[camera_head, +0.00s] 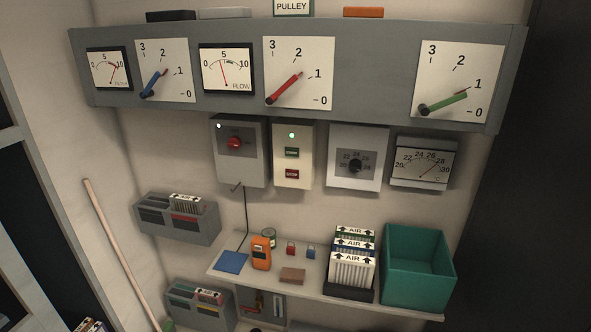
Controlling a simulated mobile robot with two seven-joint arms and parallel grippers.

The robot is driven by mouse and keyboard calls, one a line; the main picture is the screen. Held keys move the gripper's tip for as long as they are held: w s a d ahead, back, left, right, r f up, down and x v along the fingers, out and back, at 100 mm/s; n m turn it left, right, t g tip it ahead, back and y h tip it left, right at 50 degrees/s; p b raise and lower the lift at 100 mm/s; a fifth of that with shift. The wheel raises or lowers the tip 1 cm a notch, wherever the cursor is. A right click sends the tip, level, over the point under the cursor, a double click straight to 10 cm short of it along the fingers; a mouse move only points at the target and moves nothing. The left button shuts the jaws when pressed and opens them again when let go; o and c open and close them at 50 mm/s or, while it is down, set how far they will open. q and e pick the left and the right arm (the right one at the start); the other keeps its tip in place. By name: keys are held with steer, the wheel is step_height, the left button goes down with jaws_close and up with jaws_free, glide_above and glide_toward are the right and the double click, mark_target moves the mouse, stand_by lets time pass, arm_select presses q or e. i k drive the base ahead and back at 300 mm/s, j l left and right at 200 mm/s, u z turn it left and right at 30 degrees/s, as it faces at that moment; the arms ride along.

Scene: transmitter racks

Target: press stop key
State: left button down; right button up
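The stop key (292,174) is a small red button labelled STOP. It sits low on a cream control box (294,184) fixed to the wall in the middle of the view. A dark green key (292,153) is above it, its label too small to read. A small light (292,135) near the top of the box shows white. Nothing touches the stop key and nothing covers it. Neither of my grippers is in view.
A grey box with a red knob (234,143) is left of the control box, and a dial box (356,164) is right. A lever panel (234,77) is above. Below, a shelf (318,284) holds an orange meter (262,253), filters (351,262) and a green bin (417,283).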

mark_target(292, 175)
steer(key=i+z, duration=0.1)
steer(key=i, duration=0.45)
steer(key=i+j, duration=0.15)
steer(key=i, duration=0.35)
steer(key=i+z, duration=0.15)
steer(key=i, duration=0.4)
steer(key=i+j+z, duration=0.1)
steer(key=i, duration=0.45)
steer(key=j, duration=0.15)
